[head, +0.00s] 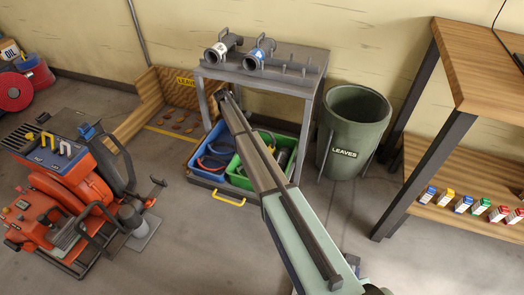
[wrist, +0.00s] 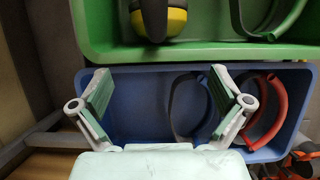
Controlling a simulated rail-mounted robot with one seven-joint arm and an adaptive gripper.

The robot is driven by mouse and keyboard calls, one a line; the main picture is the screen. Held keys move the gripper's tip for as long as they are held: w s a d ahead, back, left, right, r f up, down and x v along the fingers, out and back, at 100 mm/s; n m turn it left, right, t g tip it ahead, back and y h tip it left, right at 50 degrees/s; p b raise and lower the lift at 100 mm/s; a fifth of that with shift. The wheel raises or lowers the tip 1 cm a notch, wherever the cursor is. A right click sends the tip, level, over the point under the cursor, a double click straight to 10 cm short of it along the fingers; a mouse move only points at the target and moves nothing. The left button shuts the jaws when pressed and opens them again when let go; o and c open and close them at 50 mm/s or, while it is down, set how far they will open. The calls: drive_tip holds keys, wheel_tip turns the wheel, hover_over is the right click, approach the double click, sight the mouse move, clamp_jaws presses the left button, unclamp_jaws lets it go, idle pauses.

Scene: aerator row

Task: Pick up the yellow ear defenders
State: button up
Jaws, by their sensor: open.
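The yellow ear defenders (wrist: 174,22) lie in the green bin (wrist: 100,47) at the top of the wrist view. One yellow cup and a dark part beside it show; the rest is cut off by the frame edge. My gripper (wrist: 160,82) is open and empty, its two fingers spread over the blue bin (wrist: 140,119), short of the green bin. In the head view the green bin (head: 238,178) and the blue bin (head: 193,163) sit under the grey stand, partly behind my arm. My fingers are not clear there.
The blue bin holds red ear defenders (wrist: 280,112) and a dark band (wrist: 178,108). The grey stand's top (head: 265,75) carries pipe fittings, above the bins. A green leaves barrel (head: 352,125) stands right of it. A wooden bench (head: 485,60) is further right.

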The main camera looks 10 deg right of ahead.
drive_tip(key=s+d, duration=0.2)
drive_tip(key=d, duration=0.1)
drive_tip(key=s+d+b, duration=0.1)
drive_tip(key=shift+d, duration=0.3)
drive_tip(key=shift+b+x, duration=0.5)
drive_tip(key=shift+x, duration=0.95)
drive_tip(key=shift+w+a, duration=0.1)
drive_tip(key=shift+w, duration=0.05)
drive_tip(key=c, duration=1.6)
drive_tip(key=s+a+r+p, duration=0.1)
drive_tip(key=s+a+r, duration=0.1)
drive_tip(key=s, duration=0.2)
drive_tip(key=s+a+r+p, duration=0.1)
drive_tip(key=s+a+r, duration=0.2)
drive_tip(key=s, duration=0.1)
drive_tip(key=s+a+r+p, duration=0.1)
drive_tip(key=s+a+r, duration=0.1)
drive_tip(key=s+r, duration=0.1)
drive_tip(key=shift+s+a, duration=0.3)
drive_tip(key=shift+s, duration=0.1)
